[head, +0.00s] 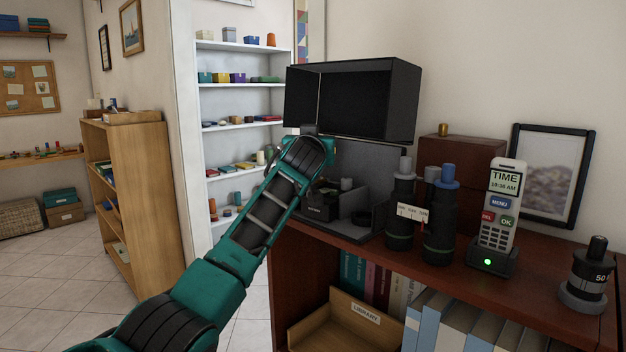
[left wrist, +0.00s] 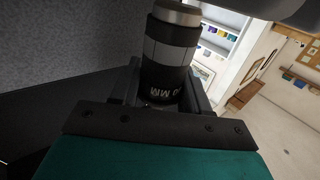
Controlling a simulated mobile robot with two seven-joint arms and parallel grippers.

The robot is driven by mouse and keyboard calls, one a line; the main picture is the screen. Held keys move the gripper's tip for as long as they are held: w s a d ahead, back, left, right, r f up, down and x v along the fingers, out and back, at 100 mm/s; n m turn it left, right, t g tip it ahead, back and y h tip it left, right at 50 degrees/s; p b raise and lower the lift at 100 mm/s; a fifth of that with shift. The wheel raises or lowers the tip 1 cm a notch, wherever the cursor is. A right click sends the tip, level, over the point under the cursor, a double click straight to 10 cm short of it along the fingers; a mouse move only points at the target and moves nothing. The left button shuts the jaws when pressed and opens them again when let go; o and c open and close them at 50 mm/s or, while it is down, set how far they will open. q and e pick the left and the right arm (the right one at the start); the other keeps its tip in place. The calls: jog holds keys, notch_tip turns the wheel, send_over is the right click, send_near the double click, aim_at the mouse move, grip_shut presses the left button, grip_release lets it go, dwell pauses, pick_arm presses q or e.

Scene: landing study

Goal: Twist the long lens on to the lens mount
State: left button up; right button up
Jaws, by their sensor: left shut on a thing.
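My left gripper (left wrist: 165,92) is shut on a black lens (left wrist: 170,50) in the left wrist view. The lens has ruled lines, white lettering ending in "MM" and a silver end at the top of that view. In the head view my left wrist (head: 308,152) is in front of the black open-fronted box, and it hides the lens and most of the fingers. A dark camera-like block (head: 318,205) sits in the grey tray below the box. I cannot make out the lens mount for certain. My right gripper is not in view.
The black box (head: 398,100) overhangs the grey tray (head: 350,228). Black cylinders (head: 439,230) with grey or blue tops, a phone (head: 498,210) in its cradle, a lens marked 50 (head: 588,276) and a picture frame (head: 586,175) stand to the right on the brown shelf top.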

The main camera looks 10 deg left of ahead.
pick_arm(q)
jog(key=shift+f, duration=0.35)
jog(key=shift+s+f+b, duration=0.1)
jog(key=shift+f+b, duration=0.25)
jog(key=shift+f, duration=0.05)
jog(key=shift+r+p, duration=0.3)
jog(key=shift+p, duration=0.15)
jog(key=shift+r, duration=0.2)
dwell(0.6)
jog(key=shift+d+f, duration=0.1)
jog(key=shift+f, duration=0.1)
dwell(0.4)
